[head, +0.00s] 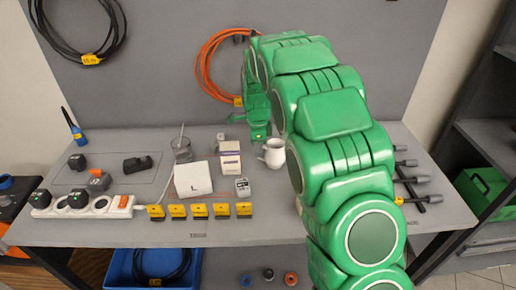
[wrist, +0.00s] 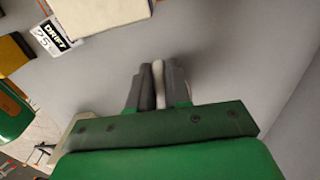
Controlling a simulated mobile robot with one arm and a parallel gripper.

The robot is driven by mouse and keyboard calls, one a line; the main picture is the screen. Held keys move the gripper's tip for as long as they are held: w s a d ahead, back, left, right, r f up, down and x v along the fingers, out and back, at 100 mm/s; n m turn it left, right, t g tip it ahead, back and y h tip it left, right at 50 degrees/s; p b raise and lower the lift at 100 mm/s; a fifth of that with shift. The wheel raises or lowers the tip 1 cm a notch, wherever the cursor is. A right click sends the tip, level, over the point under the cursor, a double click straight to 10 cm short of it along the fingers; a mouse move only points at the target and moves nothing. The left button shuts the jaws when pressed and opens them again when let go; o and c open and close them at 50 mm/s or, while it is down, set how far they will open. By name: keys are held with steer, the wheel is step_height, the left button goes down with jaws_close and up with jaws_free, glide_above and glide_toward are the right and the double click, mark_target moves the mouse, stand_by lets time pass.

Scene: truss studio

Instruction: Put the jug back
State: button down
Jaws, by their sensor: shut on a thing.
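The small white jug (head: 273,153) is upright at the middle of the workbench, just left of my green arm. My gripper (head: 260,139) reaches down right behind it, and its fingertips are hidden by the jug. In the wrist view my gripper (wrist: 160,88) is shut with a narrow white part of the jug (wrist: 158,75) between its grey fingers. The rest of the jug is hidden there. I cannot tell whether its base touches the bench.
Left of the jug stand a white-and-purple box (head: 230,158), a white box marked L (head: 193,179) and a glass with a stirrer (head: 182,150). Yellow-and-black blocks (head: 200,211) line the front. The bench (head: 262,215) is clear in front of the jug.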

steer(key=shift+f, duration=0.1)
steer(key=c, duration=1.1)
jaws_free()
step_height(320, 180, up, 12)
steer(key=shift+r, duration=0.2)
